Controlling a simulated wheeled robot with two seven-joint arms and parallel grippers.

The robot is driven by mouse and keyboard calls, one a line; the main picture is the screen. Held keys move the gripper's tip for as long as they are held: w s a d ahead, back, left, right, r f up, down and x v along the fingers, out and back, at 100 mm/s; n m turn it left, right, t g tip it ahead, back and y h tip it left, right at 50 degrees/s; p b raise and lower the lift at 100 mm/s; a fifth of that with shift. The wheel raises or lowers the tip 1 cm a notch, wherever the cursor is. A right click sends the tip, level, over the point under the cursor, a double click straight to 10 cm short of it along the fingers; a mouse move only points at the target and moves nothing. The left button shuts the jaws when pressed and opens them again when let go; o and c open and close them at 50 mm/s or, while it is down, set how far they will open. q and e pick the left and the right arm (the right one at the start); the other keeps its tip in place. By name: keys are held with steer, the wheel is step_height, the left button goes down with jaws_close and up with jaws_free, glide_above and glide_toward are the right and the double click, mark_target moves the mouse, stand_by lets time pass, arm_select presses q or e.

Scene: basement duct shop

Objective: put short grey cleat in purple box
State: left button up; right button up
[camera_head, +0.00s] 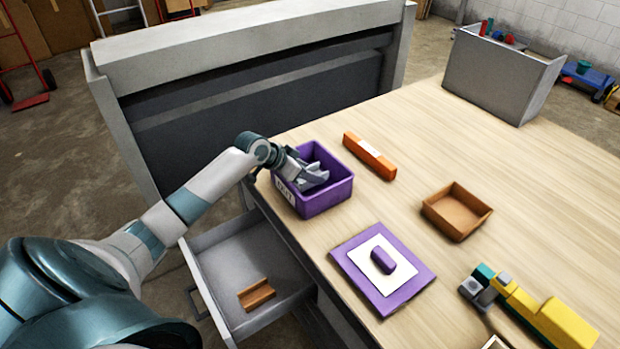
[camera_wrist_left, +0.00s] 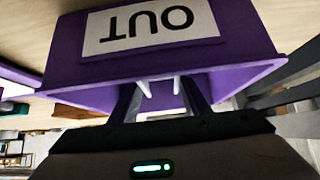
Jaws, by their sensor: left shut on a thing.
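The purple box (camera_head: 330,196) stands at the table's left edge, open side up. In the left wrist view its purple wall (camera_wrist_left: 70,50) fills the top, with an upside-down OUT label. My left gripper (camera_head: 308,176) is over the box's opening, its fingers reaching inside the rim. It is shut on a small grey piece, seemingly the short grey cleat (camera_head: 316,179), mostly hidden by the fingers. In the left wrist view the left gripper (camera_wrist_left: 160,100) shows dark fingers against the box, with pale edges between them. My right gripper is not in view.
An open grey drawer (camera_head: 217,238) below the table holds a brown cleat (camera_head: 257,294). An orange bar (camera_head: 369,156), a brown tray (camera_head: 457,226), a purple-framed mat (camera_head: 355,275) with a purple block (camera_head: 383,260), and a yellow tool (camera_head: 560,322) lie on the table.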

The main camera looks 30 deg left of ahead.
arm_select(q)
step_height(320, 180, down, 2)
steer(key=shift+f, duration=0.3)
steer(key=shift+f, duration=0.1)
steer(key=o, duration=1)
